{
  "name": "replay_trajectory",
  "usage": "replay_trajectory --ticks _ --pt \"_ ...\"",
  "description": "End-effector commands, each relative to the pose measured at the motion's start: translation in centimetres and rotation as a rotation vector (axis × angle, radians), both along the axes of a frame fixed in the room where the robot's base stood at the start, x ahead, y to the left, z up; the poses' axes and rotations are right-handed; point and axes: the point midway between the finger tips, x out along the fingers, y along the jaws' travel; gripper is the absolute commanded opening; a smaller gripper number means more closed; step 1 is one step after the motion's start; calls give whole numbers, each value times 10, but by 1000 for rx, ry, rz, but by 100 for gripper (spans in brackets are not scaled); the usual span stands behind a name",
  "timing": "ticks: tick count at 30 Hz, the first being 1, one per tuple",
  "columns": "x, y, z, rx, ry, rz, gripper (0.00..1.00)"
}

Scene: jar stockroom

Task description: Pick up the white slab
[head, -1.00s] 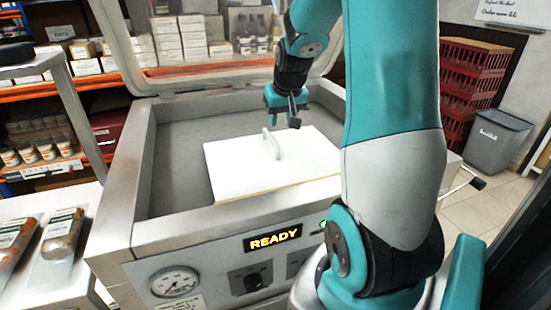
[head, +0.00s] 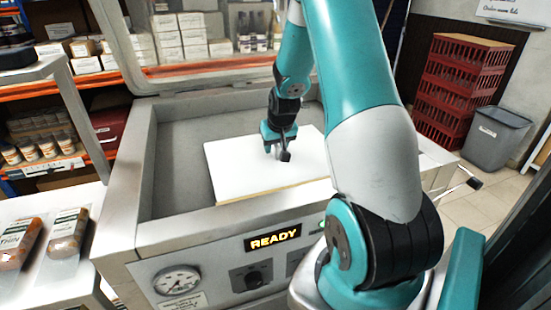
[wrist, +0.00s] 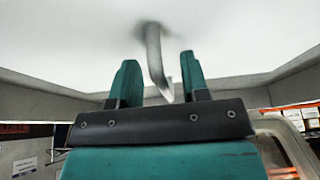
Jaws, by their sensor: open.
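The white slab (head: 237,172) lies flat inside the grey chamber of the machine, towards its front right. Its upright loop handle is hidden behind my gripper (head: 277,153) in the head view. In the wrist view the slab (wrist: 75,40) fills the upper part and its handle (wrist: 154,55) stands out between my two teal fingers. My gripper is open, with a finger on each side of the handle and gaps showing beside it. I cannot tell whether either finger touches it.
The chamber's raised metal rim (head: 120,210) surrounds the slab, and the open lid (head: 112,45) stands behind. The front panel display (head: 272,238) reads READY. A side table (head: 85,285) with packets is at left. Red crates (head: 462,90) and a grey bin (head: 495,135) stand at right.

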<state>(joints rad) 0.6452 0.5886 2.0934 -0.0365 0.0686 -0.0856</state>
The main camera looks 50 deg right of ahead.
Motion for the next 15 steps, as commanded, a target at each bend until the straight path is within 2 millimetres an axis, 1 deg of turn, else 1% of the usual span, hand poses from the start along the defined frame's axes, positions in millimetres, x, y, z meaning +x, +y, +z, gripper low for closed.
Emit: replay_trajectory --ticks 2,3,8,9,15 --pt "0 0 0 0 0 0 42" --pt "0 0 0 0 0 0 40" --pt "0 0 0 0 0 0 3" --pt "0 0 0 0 0 0 0" --pt "0 0 1 0 0 0 0"
